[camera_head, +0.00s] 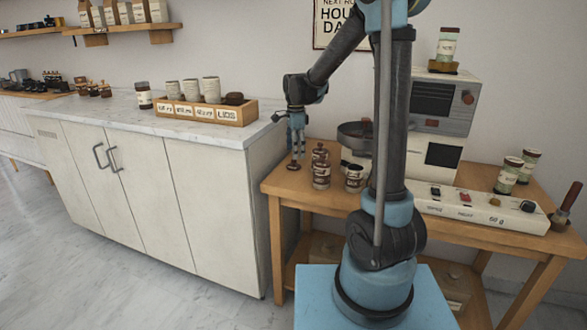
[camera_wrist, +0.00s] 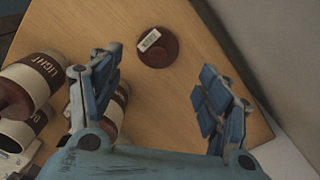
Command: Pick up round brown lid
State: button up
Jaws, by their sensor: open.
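The round brown lid (camera_wrist: 157,47) lies flat on the wooden table near its corner, with a small white label on it. In the head view the lid (camera_head: 293,167) shows as a small dark disc at the table's left end, below my gripper (camera_head: 297,150). In the wrist view my gripper (camera_wrist: 160,80) is open and empty. Its two fingers are spread wide, with the lid ahead of the gap between them. The lid is apart from both fingers. The exact height above the table is hard to tell.
A brown-and-white canister marked LIGHT (camera_wrist: 40,75) stands close to the left finger, with others beside it. In the head view a dark canister (camera_head: 321,172) and a cup (camera_head: 354,180) stand right of the lid. A white cabinet (camera_head: 205,190) borders the table's left side.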

aim_at(294, 164)
jog(key=shift+s+a+f, duration=0.1)
jog(key=shift+s+f, duration=0.05)
jog(key=shift+f, duration=1.15)
jog(key=shift+s+a+f, duration=0.1)
jog(key=shift+f, duration=1.15)
jog(key=shift+c, duration=0.6)
jog(key=c, duration=0.9)
